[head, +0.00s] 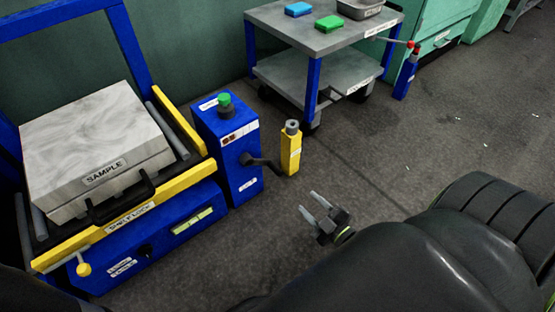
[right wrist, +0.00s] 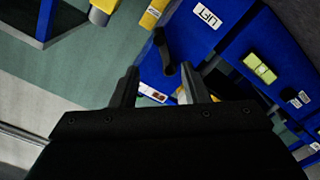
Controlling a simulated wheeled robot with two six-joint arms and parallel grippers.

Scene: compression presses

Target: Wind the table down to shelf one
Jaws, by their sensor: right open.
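The lift table (head: 190,140) stands at the left, a blue base with a yellow frame, carrying a grey marbled block (head: 90,140) labelled SAMPLE. Beside it is a blue crank box (head: 228,150) with a green-topped knob. A dark crank arm (head: 262,163) leads from the box to an upright yellow crank handle (head: 291,152). In the right wrist view the crank arm (right wrist: 165,52) and part of the yellow handle (right wrist: 152,14) lie beyond the fingers, left of a LIFT label. My right gripper (head: 308,201) is open and empty, below and apart from the handle. My left gripper is not seen.
A grey cart (head: 318,28) on blue legs stands behind, with a blue block, a green block and a metal tray on top. A short blue post (head: 404,76) with a red-tipped lever stands right of it. The floor (head: 385,140) around my right gripper is clear.

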